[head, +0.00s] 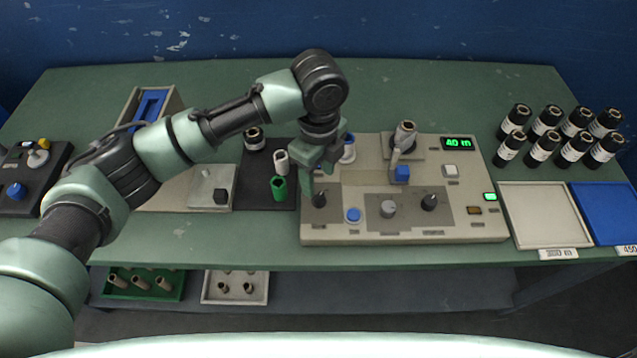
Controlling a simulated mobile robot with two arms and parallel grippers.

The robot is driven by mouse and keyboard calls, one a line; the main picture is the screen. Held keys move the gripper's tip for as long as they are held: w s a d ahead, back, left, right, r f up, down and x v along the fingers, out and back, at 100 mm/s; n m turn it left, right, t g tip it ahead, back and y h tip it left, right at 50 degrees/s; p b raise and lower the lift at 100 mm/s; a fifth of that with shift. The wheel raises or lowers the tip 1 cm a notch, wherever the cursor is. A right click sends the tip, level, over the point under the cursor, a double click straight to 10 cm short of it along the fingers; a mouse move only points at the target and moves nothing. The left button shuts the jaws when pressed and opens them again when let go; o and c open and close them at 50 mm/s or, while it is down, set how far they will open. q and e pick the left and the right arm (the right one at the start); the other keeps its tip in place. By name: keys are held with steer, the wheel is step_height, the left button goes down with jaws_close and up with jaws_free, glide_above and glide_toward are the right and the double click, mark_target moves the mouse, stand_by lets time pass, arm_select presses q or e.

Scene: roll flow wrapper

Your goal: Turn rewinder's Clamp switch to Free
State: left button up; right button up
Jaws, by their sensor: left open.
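The rewinder (335,229) is a beige machine on the green bench, with switches along its sloped front. A black knob (319,199) is at its left end, and another black knob (429,202) is farther right, beside a grey round knob (388,209). The labels are too small to read, so I cannot tell the Clamp switch or its setting from print. My left gripper (318,180) is open and points down over the left black knob, with its fingers close to it; contact cannot be told. My right gripper is out of view.
A blue button (352,215) is close to the left knob. The rewinder also carries a grey spindle (405,138), a blue block (401,174) and a green display (457,143). Black rolls (541,149) and white and blue trays (540,215) are on the right.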

mark_target(319, 197)
arm_select(q)
steer(key=f, duration=0.4)
steer(key=shift+s+f, duration=0.35)
steer(key=shift+s, duration=0.05)
steer(key=shift+w+f, duration=0.15)
steer(key=shift+f, duration=0.4)
steer(key=shift+p, duration=0.3)
jaws_close()
